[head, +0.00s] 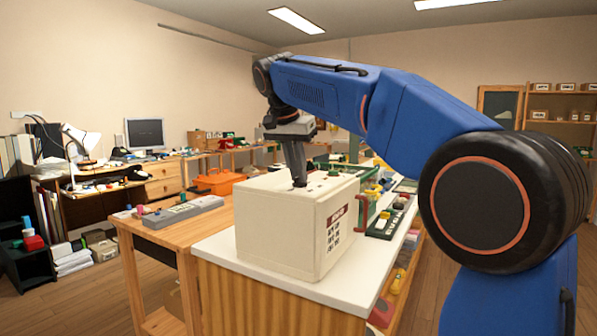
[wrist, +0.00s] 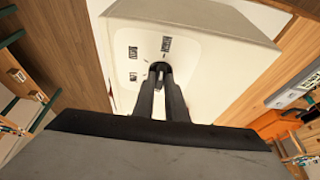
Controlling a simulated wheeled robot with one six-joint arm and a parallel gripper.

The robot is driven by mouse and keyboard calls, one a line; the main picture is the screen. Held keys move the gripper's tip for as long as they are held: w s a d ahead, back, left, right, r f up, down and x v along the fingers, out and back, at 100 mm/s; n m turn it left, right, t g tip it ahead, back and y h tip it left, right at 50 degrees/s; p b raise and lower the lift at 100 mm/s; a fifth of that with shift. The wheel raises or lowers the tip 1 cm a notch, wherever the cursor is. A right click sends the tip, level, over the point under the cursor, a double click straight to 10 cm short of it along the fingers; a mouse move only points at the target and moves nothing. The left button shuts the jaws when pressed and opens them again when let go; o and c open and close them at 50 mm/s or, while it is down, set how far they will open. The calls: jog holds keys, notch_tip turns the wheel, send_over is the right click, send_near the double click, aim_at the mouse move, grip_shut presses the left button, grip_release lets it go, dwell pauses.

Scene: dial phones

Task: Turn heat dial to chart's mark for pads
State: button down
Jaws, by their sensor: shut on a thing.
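A cream box-shaped unit (head: 268,228) stands on the white counter, with a dark red label and rows of small dark marks on its side, too small to read. My gripper (head: 299,183) points down onto the top of the box. In the wrist view my gripper (wrist: 160,75) has its fingers close together on a small dark dial (wrist: 159,68) in the box's white top panel (wrist: 130,85). Dark printed labels lie around the dial, one just beyond it and others to its left; I cannot read them surely. The fingers hide most of the dial.
The white counter (head: 215,250) carries the box. A wooden bench (head: 150,228) with a grey device (head: 183,212) stands to the left, and an orange toolbox (head: 218,182) behind.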

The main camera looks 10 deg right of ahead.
dwell(0.3)
jog(key=c, duration=1.8)
grip_release()
